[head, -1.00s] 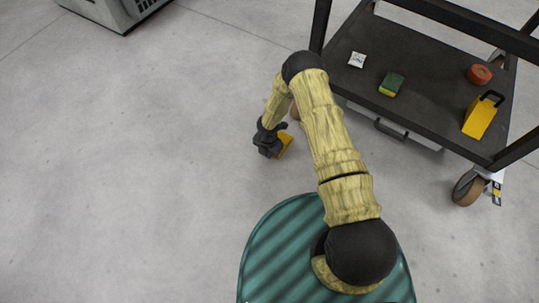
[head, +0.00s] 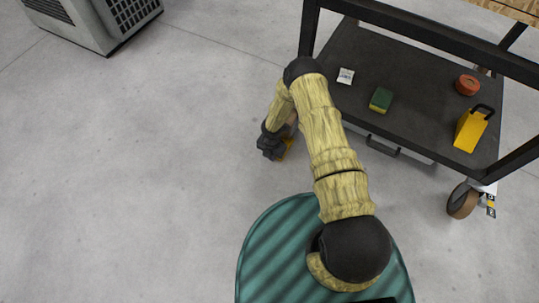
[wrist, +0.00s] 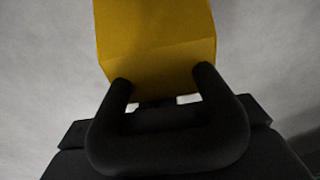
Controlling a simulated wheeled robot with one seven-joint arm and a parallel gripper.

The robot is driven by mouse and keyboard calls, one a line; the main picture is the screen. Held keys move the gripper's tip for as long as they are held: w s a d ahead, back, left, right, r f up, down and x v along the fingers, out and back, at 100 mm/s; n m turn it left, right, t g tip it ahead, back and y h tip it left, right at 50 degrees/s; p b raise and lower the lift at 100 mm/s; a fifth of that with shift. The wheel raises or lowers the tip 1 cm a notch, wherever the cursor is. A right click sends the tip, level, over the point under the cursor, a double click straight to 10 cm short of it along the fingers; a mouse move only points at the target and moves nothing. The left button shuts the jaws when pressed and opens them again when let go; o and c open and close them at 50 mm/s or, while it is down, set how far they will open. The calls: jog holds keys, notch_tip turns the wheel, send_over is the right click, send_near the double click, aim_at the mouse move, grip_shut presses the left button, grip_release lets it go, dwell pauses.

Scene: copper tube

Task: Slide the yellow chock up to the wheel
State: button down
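The yellow chock (head: 287,148) is on the floor beside the cart's near left corner, mostly hidden by my arm and gripper. In the wrist view its yellow body (wrist: 157,40) and black looped handle (wrist: 168,150) fill the middle. My gripper (head: 272,145) is low at the chock's left side and appears shut on its handle; the fingertips are largely hidden behind the handle. The cart's wheel (head: 292,119) shows only as a sliver beside my forearm, just above the chock. Any remaining gap between them is hard to make out.
The black cart shelf (head: 425,125) holds a white packet (head: 345,76), a green sponge (head: 380,100), an orange roll (head: 467,85) and another yellow chock (head: 470,130). Another caster (head: 462,200) stands at right. A grey vented unit (head: 95,20) is at upper left. Floor to the left is clear.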

jog(key=shift+w+d+r, duration=0.1)
jog(key=shift+w+d, duration=0.3)
jog(key=shift+d, duration=0.1)
jog(key=s+a+p, duration=0.1)
jog(key=s, duration=0.1)
jog(key=s+a+p, duration=0.1)
jog(key=a, duration=0.1)
jog(key=shift+s+r, duration=0.15)
jog(key=shift+s, duration=0.2)
notch_tip(320, 180, up, 10)
jog(key=p, duration=0.5)
jog(key=shift+s+a+f, duration=0.2)
